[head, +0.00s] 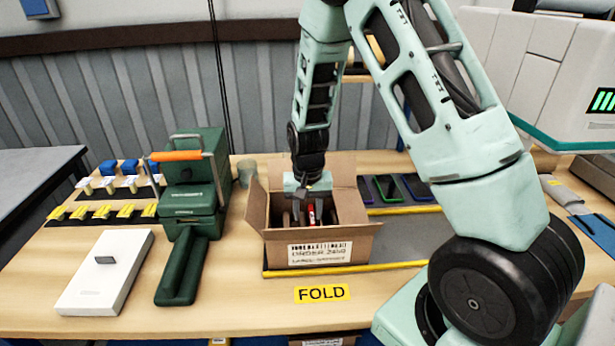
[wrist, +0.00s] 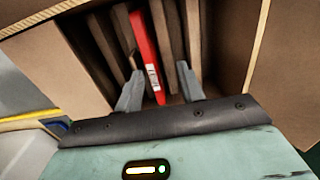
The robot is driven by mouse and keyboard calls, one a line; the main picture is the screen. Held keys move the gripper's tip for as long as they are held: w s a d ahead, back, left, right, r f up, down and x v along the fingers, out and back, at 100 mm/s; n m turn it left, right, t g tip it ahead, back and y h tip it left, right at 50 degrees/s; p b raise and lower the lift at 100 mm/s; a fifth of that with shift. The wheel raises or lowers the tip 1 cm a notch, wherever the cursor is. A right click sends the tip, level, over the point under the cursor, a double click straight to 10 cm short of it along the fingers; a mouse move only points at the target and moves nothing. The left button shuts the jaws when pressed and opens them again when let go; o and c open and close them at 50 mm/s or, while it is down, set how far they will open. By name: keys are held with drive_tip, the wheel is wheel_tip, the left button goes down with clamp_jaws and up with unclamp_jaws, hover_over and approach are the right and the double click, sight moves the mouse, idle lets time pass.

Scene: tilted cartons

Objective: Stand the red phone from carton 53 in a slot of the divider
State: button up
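The red phone (wrist: 147,50) is inside the open cardboard carton (head: 320,246), on edge among upright brown divider strips (wrist: 105,42). It also shows as a small red patch in the head view (head: 311,215). A white label is on the phone's near end. My gripper (wrist: 160,72) reaches down into the carton from above. Its two grey fingers are apart, one on each side of the phone; the right finger has a clear gap to it. Whether the left finger touches the phone is unclear. The phone's lower end is hidden.
A green machine (head: 193,185) with an orange handle stands left of the carton. A white box (head: 105,272) lies front left. Dark phones (head: 387,187) lie in a tray behind right. A yellow strip (head: 350,271) runs along the carton's front. The carton's flaps stand open.

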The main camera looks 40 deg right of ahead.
wheel_tip(320, 180, up, 14)
drive_tip(key=shift+b, duration=0.4)
wheel_tip(320, 180, up, 7)
drive_tip(key=p, duration=0.6)
idle(0.4)
